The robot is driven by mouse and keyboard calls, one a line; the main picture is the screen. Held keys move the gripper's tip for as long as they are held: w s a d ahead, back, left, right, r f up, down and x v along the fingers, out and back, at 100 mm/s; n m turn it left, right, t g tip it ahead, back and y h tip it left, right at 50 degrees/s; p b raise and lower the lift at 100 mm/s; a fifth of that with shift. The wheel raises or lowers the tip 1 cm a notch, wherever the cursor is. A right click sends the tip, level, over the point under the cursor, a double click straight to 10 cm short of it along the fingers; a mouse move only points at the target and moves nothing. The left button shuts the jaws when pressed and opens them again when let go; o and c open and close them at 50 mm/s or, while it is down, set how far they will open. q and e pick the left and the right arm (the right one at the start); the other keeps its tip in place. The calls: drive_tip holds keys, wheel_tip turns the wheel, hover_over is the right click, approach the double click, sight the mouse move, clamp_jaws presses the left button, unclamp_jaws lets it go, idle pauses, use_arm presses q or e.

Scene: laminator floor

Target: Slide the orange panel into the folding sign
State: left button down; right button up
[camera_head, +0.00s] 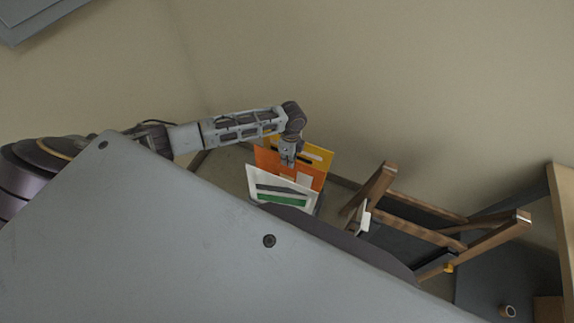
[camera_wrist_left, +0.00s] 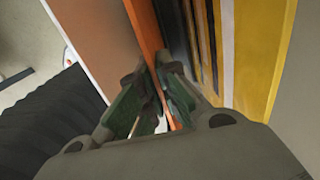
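The orange panel (camera_head: 268,163) stands upright among other panels in a rack, between a yellow panel behind and a white-green one in front. My left gripper (camera_head: 288,162) points down at its upper edge. In the left wrist view the orange panel (camera_wrist_left: 150,35) runs between the two fingers (camera_wrist_left: 162,85), which are close together against its faces, shut on it. The folding sign (camera_head: 425,233), a wooden frame with dark inside faces, stands spread to the right of the rack. Its lower part is partly hidden by my body. My right gripper is not in view.
The yellow panel (camera_head: 312,155) and the white-green panel (camera_head: 282,190) stand close to the orange one. A small white piece (camera_head: 362,217) is at the sign's left side. A dark surface with a tape roll (camera_head: 507,311) lies at the lower right.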

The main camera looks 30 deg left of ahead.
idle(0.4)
use_arm(q)
wheel_tip(320, 180, up, 15)
drive_tip(key=w+p, duration=0.1)
drive_tip(key=p, duration=0.2)
drive_tip(key=shift+w, duration=0.3)
idle(1.8)
drive_tip(key=shift+a, duration=0.15)
